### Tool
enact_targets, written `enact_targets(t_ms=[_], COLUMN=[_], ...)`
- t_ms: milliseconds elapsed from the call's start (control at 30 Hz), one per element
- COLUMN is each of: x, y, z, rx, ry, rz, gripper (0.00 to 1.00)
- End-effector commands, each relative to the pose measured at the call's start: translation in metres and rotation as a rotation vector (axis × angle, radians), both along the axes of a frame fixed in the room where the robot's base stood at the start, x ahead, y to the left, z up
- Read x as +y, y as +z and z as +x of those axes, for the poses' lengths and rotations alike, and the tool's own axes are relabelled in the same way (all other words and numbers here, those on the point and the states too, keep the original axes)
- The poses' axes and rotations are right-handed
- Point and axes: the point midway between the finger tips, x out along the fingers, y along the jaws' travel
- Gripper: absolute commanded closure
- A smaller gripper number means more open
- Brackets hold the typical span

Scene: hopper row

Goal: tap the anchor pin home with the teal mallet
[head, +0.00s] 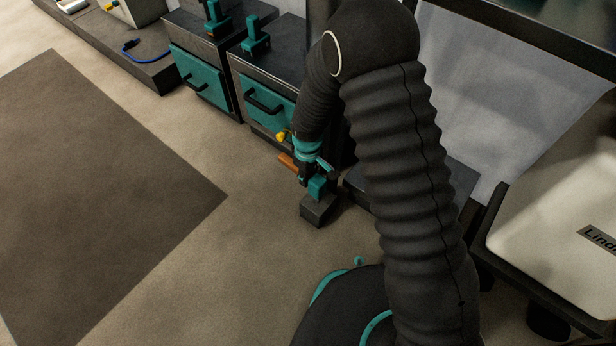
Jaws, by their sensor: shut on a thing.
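My gripper (308,174) is at the end of my dark sleeved arm, low over the floor near the middle of the head view. It is shut on the teal mallet, whose orange-brown handle (288,161) sticks out to the left of the jaws. The mallet's teal head (317,188) shows just below the jaws, over a small dark grey block (318,210) on the floor. I cannot tell whether the head touches the block. I cannot make out the anchor pin; the head and gripper cover the block's top.
Dark hopper units with teal drawers (200,78) and black handles stand behind, to the left. A dark mat (100,200) lies on the floor at left. A pale bin (560,220) on a dark frame stands at right. Open floor lies left of the block.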

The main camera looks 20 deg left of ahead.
Motion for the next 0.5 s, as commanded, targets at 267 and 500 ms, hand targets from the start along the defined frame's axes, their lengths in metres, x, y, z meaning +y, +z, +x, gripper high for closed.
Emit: enact_targets(t_ms=[267,500], x=[-0.0001,0.0000], y=[0.0152,0.0152], z=[-0.0003,0.0000], rx=[0.000,0.000], ry=[0.000,0.000], rz=[0.000,0.000], gripper=[1.00,1.00])
